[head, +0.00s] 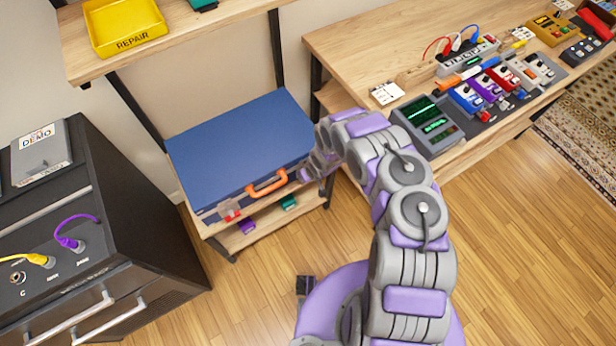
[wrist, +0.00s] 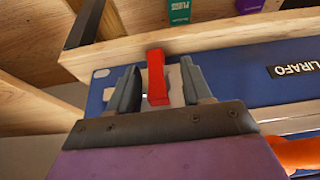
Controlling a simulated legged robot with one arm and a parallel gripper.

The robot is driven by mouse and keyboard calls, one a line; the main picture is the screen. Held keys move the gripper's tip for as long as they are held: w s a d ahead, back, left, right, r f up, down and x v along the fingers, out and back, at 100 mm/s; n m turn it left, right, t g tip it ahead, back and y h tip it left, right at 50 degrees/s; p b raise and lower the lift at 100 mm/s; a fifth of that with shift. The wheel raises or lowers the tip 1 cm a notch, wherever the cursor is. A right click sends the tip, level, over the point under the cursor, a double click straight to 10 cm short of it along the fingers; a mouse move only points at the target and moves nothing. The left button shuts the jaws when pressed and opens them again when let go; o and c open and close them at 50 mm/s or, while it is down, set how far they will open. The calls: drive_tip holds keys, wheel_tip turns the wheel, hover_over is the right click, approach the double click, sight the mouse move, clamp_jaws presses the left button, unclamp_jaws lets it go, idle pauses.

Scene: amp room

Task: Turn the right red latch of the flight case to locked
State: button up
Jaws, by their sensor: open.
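The blue flight case (head: 240,145) lies closed on a wooden shelf, its orange handle (head: 267,184) facing front. One red latch (head: 232,214) shows left of the handle in the head view. The right red latch (wrist: 157,76) is hidden behind my arm there, but the wrist view shows it as a lever standing roughly vertical in the picture on a pale plate. My gripper (wrist: 162,82) is open, with one finger on each side of this lever. Small gaps show beside it, and I cannot tell whether either finger touches. The handle (wrist: 292,155) is at lower right in the wrist view.
A wooden board edge (wrist: 170,40) runs close along the case. Small green (head: 288,202) and purple (head: 247,226) boxes sit on the shelf below. A black amp cabinet (head: 150,215) stands at left, and a workbench with pedals (head: 468,98) at right. Wooden floor is clear in front.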

drive_tip(key=shift+w+f, duration=0.1)
drive_tip(key=shift+f, duration=0.2)
drive_tip(key=shift+d+r, duration=0.1)
drive_tip(key=shift+d, duration=0.05)
drive_tip(key=shift+c, duration=0.3)
clamp_jaws()
